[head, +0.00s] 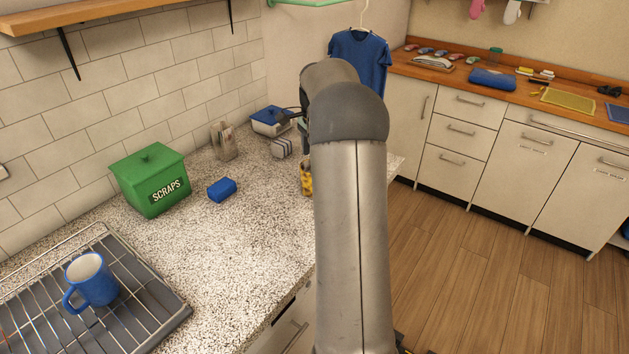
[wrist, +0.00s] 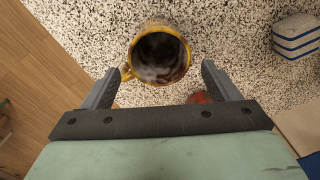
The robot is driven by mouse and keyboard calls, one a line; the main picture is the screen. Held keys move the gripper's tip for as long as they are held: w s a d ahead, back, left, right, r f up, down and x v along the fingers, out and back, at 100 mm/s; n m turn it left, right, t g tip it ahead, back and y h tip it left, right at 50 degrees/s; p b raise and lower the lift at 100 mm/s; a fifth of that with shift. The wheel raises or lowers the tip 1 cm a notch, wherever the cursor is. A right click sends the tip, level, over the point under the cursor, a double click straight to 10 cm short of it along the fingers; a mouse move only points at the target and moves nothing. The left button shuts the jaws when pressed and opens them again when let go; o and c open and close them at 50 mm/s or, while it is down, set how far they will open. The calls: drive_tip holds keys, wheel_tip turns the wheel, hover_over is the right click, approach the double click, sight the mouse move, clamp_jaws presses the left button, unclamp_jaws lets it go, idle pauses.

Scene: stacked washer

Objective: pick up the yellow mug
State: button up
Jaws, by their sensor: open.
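The yellow mug (wrist: 187,62) stands upright on the speckled counter in the wrist view, seen from above with its dark inside showing. Its handle points to the lower left. In the head view only a yellow patterned part of the mug (head: 306,180) shows beside my arm, which hides the rest. My gripper (wrist: 160,85) is open and empty in the wrist view. The mug lies in front of and roughly between its two fingers; the handle is near the left finger. I see no contact. In the head view my arm hides most of the gripper.
A small reddish object (wrist: 199,98) lies by the right finger. A striped block (wrist: 297,36) stands to the right. The counter also holds a blue mug (head: 91,282) on a wire rack, a green scraps bin (head: 150,178) and a blue block (head: 222,190). The counter edge is close by.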

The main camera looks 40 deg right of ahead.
drive_tip(key=shift+w+a+f+p, duration=0.1)
drive_tip(key=shift+f+p, duration=0.2)
drive_tip(key=shift+f, duration=1.4)
drive_tip(key=shift+a+f+p, duration=0.1)
drive_tip(key=shift+f+p, duration=0.15)
drive_tip(key=shift+f, duration=1.45)
drive_tip(key=c, duration=1.2)
